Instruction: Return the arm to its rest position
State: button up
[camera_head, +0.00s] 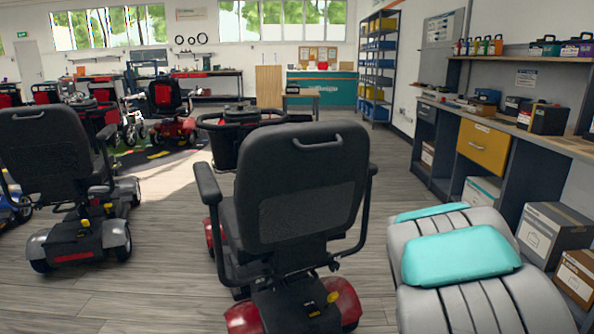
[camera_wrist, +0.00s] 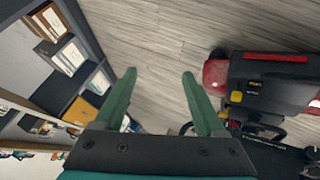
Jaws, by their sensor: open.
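My gripper (camera_wrist: 160,90) shows in the wrist view with its two green fingers apart and nothing between them. Bare wood floor lies behind the fingertips. The gripper does not clearly show in the head view. My grey and teal arm (camera_head: 462,258) fills the lower right of the head view, to the right of a red and black scooter (camera_head: 305,190). The rear of a red and black scooter (camera_wrist: 265,85) is also to the right of the fingers in the wrist view, apart from them.
A workbench (camera_head: 500,125) with a yellow drawer (camera_head: 483,146) runs along the right. Cardboard boxes (camera_head: 552,237) stand on the floor beside it. Another scooter (camera_head: 55,170) stands at the left. Blue shelves (camera_head: 377,70) stand at the back. Floor between the scooters is clear.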

jog(key=s+a+r+g+y, duration=0.1)
jog(key=s+a, duration=0.5)
jog(key=s, duration=0.6)
jog(key=s+a+r+g+y, duration=0.2)
jog(key=s+a+r+g, duration=0.2)
jog(key=s, duration=0.9)
jog(key=s+a+r+g+y, duration=0.1)
jog(key=s+a+r+g, duration=0.2)
jog(key=s+a, duration=0.5)
jog(key=s, duration=0.4)
jog(key=shift+s+m, duration=0.25)
jog(key=shift+m, duration=0.05)
jog(key=shift+a, duration=0.1)
